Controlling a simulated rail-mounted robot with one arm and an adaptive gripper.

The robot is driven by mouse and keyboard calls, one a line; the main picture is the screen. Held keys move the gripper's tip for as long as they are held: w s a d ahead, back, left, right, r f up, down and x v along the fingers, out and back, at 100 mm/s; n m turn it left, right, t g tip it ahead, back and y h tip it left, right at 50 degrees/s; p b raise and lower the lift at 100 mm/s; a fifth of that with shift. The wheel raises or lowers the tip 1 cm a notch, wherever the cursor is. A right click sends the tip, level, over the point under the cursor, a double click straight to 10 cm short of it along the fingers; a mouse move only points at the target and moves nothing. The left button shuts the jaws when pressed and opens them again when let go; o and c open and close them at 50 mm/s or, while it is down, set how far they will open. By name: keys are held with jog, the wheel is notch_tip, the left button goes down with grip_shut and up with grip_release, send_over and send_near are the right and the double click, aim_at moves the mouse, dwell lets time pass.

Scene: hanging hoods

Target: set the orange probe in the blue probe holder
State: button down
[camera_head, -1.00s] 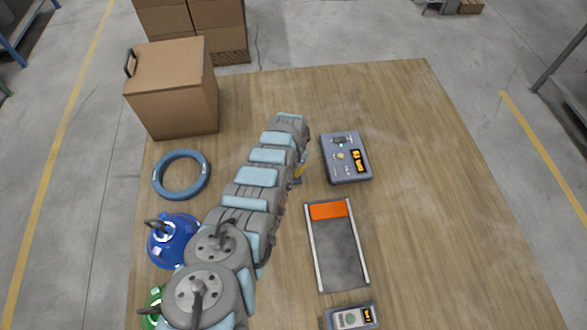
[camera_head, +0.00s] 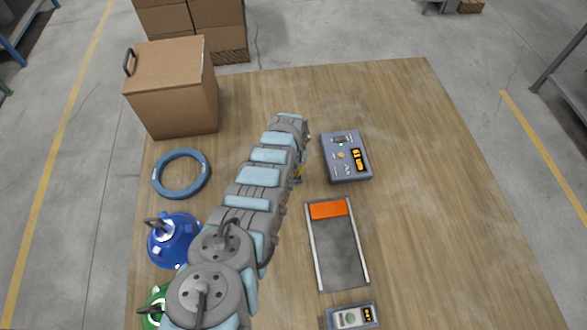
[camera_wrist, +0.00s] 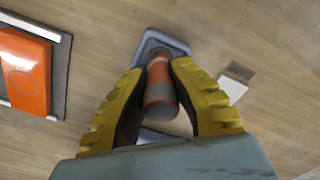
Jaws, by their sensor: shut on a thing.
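In the wrist view, my gripper (camera_wrist: 158,105) has its two yellow fingers closed on the orange probe (camera_wrist: 160,90), a cylinder with orange and grey bands. The far end of the probe overlaps the blue-grey probe holder (camera_wrist: 178,44), which has a rounded square rim. I cannot tell whether that end is inside the holder or above it. In the head view, my arm hides the probe and the holder. Only a small yellow bit of my gripper (camera_head: 299,172) shows at the arm's right side.
A grey device with a display (camera_head: 345,170) and a tray with an orange panel (camera_head: 328,210) lie right of my arm. A blue ring (camera_head: 157,178), a blue hood (camera_head: 180,245), a green hood (camera_head: 152,300) and a cardboard box (camera_head: 175,90) are left. The table's right side is clear.

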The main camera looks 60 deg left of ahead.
jog(key=shift+f, duration=0.3)
jog(key=c, duration=1)
grip_release()
jog(key=shift+s+r, duration=0.1)
jog(key=shift+r, duration=0.15)
jog(key=shift+a+r, duration=0.1)
jog(key=shift+r, duration=5.7)
